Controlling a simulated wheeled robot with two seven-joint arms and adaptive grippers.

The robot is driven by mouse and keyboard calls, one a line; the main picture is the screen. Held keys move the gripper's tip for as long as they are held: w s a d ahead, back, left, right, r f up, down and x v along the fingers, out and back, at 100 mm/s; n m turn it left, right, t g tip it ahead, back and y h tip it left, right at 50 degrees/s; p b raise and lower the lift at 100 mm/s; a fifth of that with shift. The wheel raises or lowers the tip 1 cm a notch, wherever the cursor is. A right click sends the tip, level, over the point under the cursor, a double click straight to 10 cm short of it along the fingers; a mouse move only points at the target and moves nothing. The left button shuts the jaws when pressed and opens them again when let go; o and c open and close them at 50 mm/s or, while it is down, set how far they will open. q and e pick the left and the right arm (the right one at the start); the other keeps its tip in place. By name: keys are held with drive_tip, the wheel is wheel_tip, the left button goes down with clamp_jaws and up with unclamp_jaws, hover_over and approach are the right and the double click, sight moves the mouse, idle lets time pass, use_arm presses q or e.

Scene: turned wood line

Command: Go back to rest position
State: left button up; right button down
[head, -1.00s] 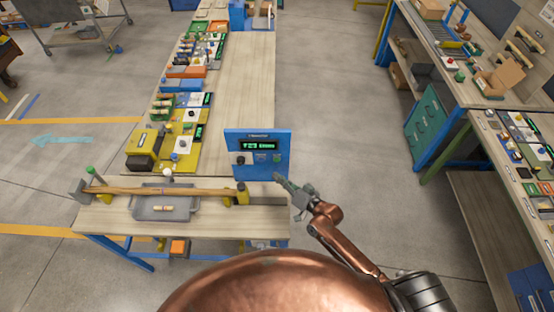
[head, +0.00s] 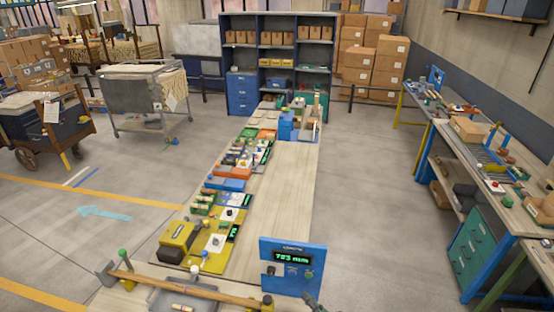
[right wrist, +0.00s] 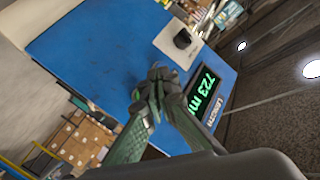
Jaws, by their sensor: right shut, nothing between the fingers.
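My right gripper (head: 312,301) shows only at its tip, at the bottom edge of the head view, just right of the blue panel's lower corner. In the right wrist view its fingers (right wrist: 158,90) are together and empty, in front of the blue panel (right wrist: 95,50). I cannot tell whether they touch it. The blue panel (head: 283,287) stands upright on the near bench, its green display (head: 293,258) reading 723 mm. The rest of my right arm is out of the head view. My left gripper is in neither view.
A wooden rod (head: 190,286) lies across supports at the near bench, over a grey tray (head: 165,297). A long bench (head: 285,190) with yellow, blue and orange stations runs away from me. Another workbench (head: 520,215) stands right. The floor between (head: 370,200) is clear.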

drive_tip(key=s+d+f+n+g+h, duration=0.1)
drive_tip(key=s+d+g+h, duration=0.2)
drive_tip(key=s+d, duration=0.5)
drive_tip(key=s+d+f+g+h, duration=0.2)
drive_tip(key=s+d+g+h, duration=0.15)
drive_tip(key=s, duration=0.95)
drive_tip(key=s+d+f+n+g+h, duration=0.15)
drive_tip(key=s+d+g, duration=0.25)
drive_tip(key=s+d, duration=0.45)
drive_tip(key=s+a+f+g+b, duration=0.15)
drive_tip(key=f+b, duration=0.35)
drive_tip(key=f, duration=1.6)
drive_tip(key=s+a+f+b, duration=0.25)
drive_tip(key=f+b, duration=0.35)
drive_tip(key=f, duration=1.5)
drive_tip(key=s+f+b, duration=0.4)
drive_tip(key=s+f, duration=0.5)
drive_tip(key=f, duration=0.3)
drive_tip(key=s+d+f+g+b, duration=0.1)
drive_tip(key=s+f+b, duration=0.3)
drive_tip(key=s+f, duration=0.6)
wheel_tip(320, 180, down, 3)
drive_tip(key=shift+s+r, duration=0.2)
drive_tip(key=shift+s, duration=0.05)
